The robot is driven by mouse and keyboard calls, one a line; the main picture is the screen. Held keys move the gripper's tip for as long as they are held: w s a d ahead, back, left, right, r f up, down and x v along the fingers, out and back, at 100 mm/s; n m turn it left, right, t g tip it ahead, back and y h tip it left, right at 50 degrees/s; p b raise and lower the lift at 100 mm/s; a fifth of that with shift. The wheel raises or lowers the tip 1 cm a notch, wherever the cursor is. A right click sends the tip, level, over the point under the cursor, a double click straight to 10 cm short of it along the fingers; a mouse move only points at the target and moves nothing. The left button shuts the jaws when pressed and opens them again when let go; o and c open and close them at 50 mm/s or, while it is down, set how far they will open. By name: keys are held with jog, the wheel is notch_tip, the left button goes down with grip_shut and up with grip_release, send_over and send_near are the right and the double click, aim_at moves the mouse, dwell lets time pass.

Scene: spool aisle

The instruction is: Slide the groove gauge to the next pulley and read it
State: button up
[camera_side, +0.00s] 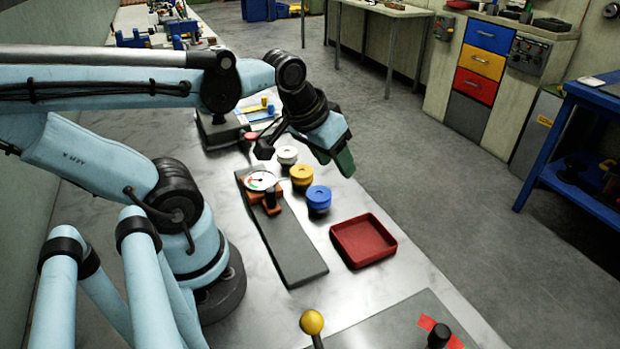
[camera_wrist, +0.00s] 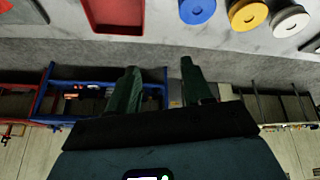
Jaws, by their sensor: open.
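The groove gauge (camera_side: 261,181), a round white dial on an orange-brown carriage with a black knob, sits on a long dark rail (camera_side: 292,252) in the side view. Beside the rail stand a white pulley (camera_side: 287,152), a yellow pulley (camera_side: 301,171) and a blue pulley (camera_side: 318,194). The gauge is nearest the white and yellow ones; I cannot tell if it touches either. My gripper (camera_side: 345,162) is above and right of the pulleys, apart from the gauge. In the wrist view its green fingers (camera_wrist: 160,76) are spread and empty. The dial reading is too small to make out.
A red tray (camera_side: 345,257) lies on the bench to the right of the rail's near end. A yellow-knobbed lever (camera_side: 312,322) and a dark plate (camera_side: 385,320) are at the front. Bare bench lies between the rail and tray. A blue shelf (camera_side: 560,180) stands across the floor.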

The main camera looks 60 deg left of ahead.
jog(key=s+a+n+g, duration=0.3)
jog(key=s+a+n, duration=0.1)
jog(key=a+n, duration=0.15)
jog(key=r+n+g, duration=0.2)
jog(key=n, duration=0.4)
send_over(270, 189)
jog(key=shift+h, duration=0.4)
jog(key=shift+f, duration=6.2)
jog(key=shift+c, duration=0.3)
grip_shut()
